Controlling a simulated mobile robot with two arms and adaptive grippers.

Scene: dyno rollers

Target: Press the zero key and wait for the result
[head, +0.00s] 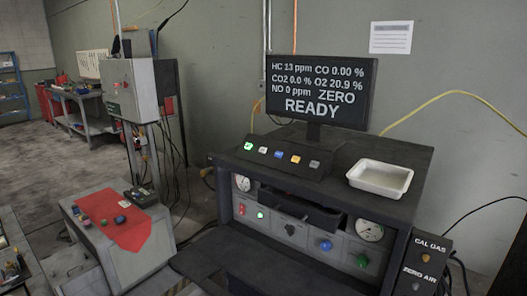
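The monitor (335,118) stands on top of a dark analyzer cabinet (405,215). It reads HC 13 ppm, CO 0.00 %, CO2 0.0 %, O2 20.9 %, NO 0 ppm, ZERO, READY. Neither of my grippers is in view.
A white tray (371,188) sits on the cabinet top, right of the keys. A box marked CAL GAS and ZERO AIR (424,262) is at the lower right. A grey stand with a red cloth (112,222) is at the left. The space above the keys is clear.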

